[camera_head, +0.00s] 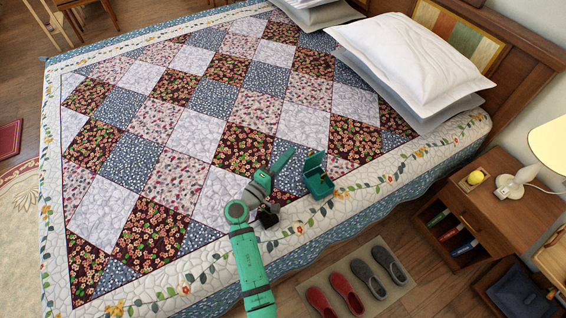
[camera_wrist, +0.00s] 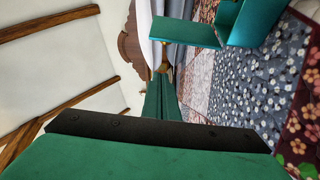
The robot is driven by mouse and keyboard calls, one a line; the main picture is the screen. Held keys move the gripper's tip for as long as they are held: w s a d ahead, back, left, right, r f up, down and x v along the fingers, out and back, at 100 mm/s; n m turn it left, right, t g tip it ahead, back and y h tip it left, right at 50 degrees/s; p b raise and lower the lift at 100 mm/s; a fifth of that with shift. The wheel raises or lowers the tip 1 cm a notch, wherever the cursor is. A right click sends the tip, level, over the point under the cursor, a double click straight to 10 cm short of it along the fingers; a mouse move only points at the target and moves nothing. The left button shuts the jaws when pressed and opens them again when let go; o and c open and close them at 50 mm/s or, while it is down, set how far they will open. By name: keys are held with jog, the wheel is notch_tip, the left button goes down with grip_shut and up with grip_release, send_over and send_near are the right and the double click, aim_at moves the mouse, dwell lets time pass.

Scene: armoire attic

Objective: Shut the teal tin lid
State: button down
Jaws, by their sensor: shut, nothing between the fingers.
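The teal tin (camera_head: 319,187) stands on the patchwork quilt near the bed's front edge. Its lid (camera_head: 315,163) is open and stands up roughly upright at the back of the tin. My gripper (camera_head: 291,151) is shut and empty, just left of the raised lid, with its tips pointing up and right in the head view. In the wrist view the shut fingers (camera_wrist: 163,72) reach toward the lid (camera_wrist: 186,33), and the tin body (camera_wrist: 257,20) is partly cut off at the top edge. A gap seems to show between fingers and lid.
The bed (camera_head: 200,130) around the tin is flat and clear. White and grey pillows (camera_head: 410,62) lie at the headboard. A wooden nightstand (camera_head: 520,210) with a yellow ball and a lamp stands at the right. Slippers (camera_head: 350,290) lie on a floor mat.

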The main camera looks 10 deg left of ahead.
aim_at(312, 159)
jog(key=shift+w+d+f, duration=0.1)
jog(key=shift+w+d, duration=0.05)
jog(key=shift+d, duration=0.65)
jog(key=shift+w+d, duration=0.2)
jog(key=shift+d, duration=0.65)
jog(key=shift+w+d+f, duration=0.1)
jog(key=shift+w+d, duration=0.05)
jog(key=shift+d, duration=0.65)
